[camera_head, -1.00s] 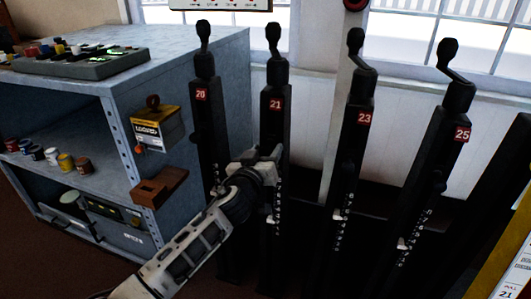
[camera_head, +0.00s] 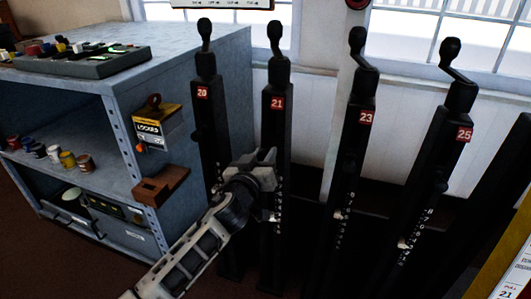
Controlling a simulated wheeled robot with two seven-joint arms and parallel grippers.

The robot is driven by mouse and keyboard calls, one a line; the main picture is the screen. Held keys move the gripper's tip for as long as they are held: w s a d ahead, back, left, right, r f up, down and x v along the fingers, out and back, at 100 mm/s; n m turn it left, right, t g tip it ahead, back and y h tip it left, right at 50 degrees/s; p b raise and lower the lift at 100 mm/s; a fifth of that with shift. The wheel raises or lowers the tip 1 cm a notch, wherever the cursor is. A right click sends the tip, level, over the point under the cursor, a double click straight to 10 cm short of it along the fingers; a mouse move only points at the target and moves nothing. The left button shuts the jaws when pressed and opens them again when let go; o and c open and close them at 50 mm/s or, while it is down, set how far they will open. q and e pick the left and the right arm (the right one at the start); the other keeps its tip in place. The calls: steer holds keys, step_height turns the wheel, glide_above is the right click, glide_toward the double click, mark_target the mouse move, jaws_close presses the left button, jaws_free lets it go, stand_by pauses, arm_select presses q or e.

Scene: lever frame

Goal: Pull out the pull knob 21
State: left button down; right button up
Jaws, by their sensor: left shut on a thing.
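The black lever post with the red plate 21 (camera_head: 277,103) stands second from the left in the row, with a black crank handle on top. My left gripper (camera_head: 266,160) is at the front of this post, below the plate. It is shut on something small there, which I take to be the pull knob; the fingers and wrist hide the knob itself. My right gripper is not in view.
Post 20 (camera_head: 203,120) stands close on the left, posts 23 (camera_head: 364,135) and 25 (camera_head: 460,150) on the right. A grey cabinet (camera_head: 190,60) with a yellow LOCKED box (camera_head: 150,128) and a brown bracket (camera_head: 160,186) is at the left. A yellow board (camera_head: 508,262) is at lower right.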

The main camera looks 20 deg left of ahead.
arm_select(q)
steer(key=shift+d+f, duration=0.1)
steer(key=shift+f, duration=0.1)
steer(key=c, duration=1.4)
jaws_free()
steer(key=shift+s, duration=0.1)
steer(key=shift+o, duration=1.3)
steer(key=shift+s+r, duration=0.1)
steer(key=shift+r, duration=0.05)
steer(key=s, duration=1.6)
steer(key=shift+a, duration=0.35)
steer(key=shift+p, duration=0.3)
